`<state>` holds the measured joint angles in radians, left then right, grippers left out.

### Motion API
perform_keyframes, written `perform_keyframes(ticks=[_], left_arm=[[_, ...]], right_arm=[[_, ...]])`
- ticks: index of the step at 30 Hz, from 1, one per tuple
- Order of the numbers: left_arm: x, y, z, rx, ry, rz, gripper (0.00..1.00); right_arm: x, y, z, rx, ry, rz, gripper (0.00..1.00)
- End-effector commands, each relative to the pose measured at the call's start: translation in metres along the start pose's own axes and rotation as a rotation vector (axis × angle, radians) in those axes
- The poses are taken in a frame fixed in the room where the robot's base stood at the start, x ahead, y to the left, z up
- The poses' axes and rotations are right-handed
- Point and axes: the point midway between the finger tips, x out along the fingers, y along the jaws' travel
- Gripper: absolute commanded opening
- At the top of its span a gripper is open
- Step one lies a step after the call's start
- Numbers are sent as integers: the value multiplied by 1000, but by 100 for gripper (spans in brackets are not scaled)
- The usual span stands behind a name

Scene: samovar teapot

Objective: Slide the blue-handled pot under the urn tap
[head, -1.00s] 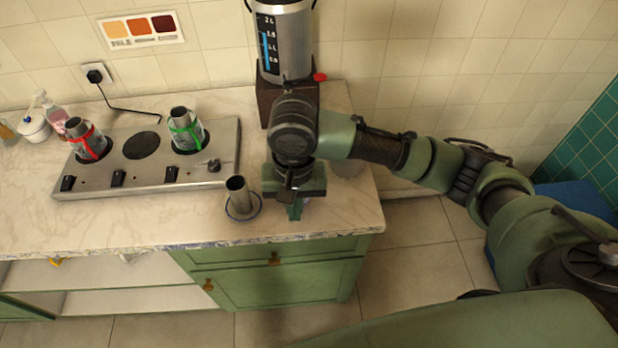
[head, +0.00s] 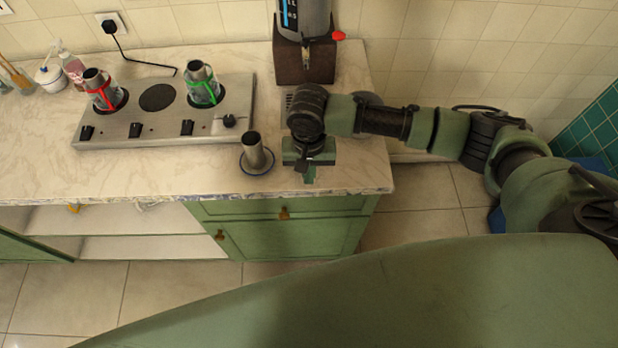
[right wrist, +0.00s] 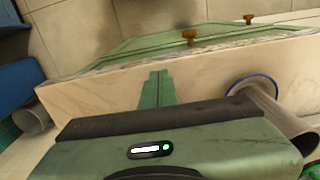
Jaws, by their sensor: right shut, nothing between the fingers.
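The urn (head: 301,15) stands on a dark stand (head: 292,66) at the back right of the counter, its top cut off. I cannot make out a blue handle. My left gripper is not in view.
A steel cylinder (head: 253,147) stands on a blue-rimmed saucer (head: 243,166) just left of my right gripper. The hob (head: 160,127) holds a red-handled pot (head: 103,92) and a green-handled pot (head: 202,84). The counter's front left is clear.

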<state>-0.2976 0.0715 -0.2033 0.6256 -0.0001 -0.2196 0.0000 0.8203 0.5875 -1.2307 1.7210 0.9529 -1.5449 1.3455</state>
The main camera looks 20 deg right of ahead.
Motion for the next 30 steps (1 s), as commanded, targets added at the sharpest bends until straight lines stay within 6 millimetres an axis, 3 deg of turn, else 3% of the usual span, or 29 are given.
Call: perform_keyframes(ticks=[14,20,30], left_arm=[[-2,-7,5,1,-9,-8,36],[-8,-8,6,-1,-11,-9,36],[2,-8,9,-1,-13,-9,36]], right_arm=[[0,-1,-9,3,0,0,0],[-1,-1,-50,7,0,0,0],[1,-1,-125,4,-1,-2,0]])
